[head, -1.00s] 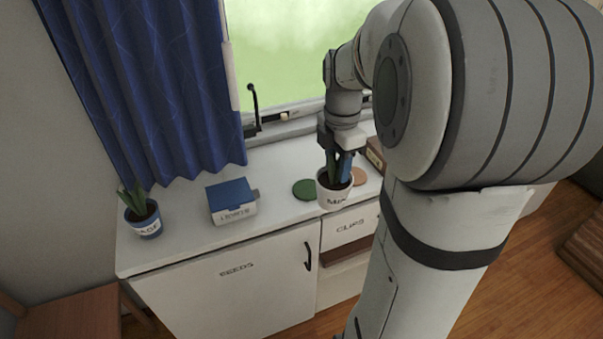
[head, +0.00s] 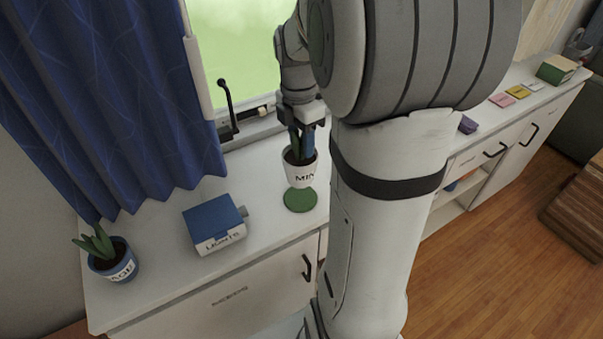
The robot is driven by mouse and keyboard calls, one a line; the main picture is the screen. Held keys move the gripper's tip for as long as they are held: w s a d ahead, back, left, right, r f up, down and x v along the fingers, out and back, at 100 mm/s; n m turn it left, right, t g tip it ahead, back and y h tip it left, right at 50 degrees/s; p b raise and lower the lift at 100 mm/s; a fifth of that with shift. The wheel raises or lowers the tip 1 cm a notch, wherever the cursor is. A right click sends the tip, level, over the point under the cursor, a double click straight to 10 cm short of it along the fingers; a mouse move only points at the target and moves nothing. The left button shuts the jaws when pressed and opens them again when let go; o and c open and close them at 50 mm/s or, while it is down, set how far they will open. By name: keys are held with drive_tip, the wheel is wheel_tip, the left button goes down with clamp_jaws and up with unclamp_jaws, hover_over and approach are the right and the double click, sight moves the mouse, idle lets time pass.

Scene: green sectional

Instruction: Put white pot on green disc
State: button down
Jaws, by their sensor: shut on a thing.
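The white pot (head: 300,174) has dark lettering that begins "MIN" and holds a green plant. My gripper (head: 302,138) is above it, with its fingers down among the leaves at the pot's far rim, and it is shut on the pot. The pot looks upright. The green disc (head: 300,200) lies flat on the white cabinet top, just below the pot in the picture.
A blue pot with a plant (head: 113,261) stands at the left end of the white cabinet top (head: 160,281). A blue-lidded box (head: 214,222) lies between it and the disc. A window handle (head: 227,105) is behind. My arm hides the cabinet's middle.

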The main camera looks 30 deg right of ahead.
sight(302, 163)
drive_tip(key=shift+f+p, duration=0.3)
drive_tip(key=shift+f, duration=3.1)
drive_tip(key=shift+f, duration=0.2)
drive_tip(key=c, duration=0.8)
unclamp_jaws()
drive_tip(key=shift+c, duration=0.2)
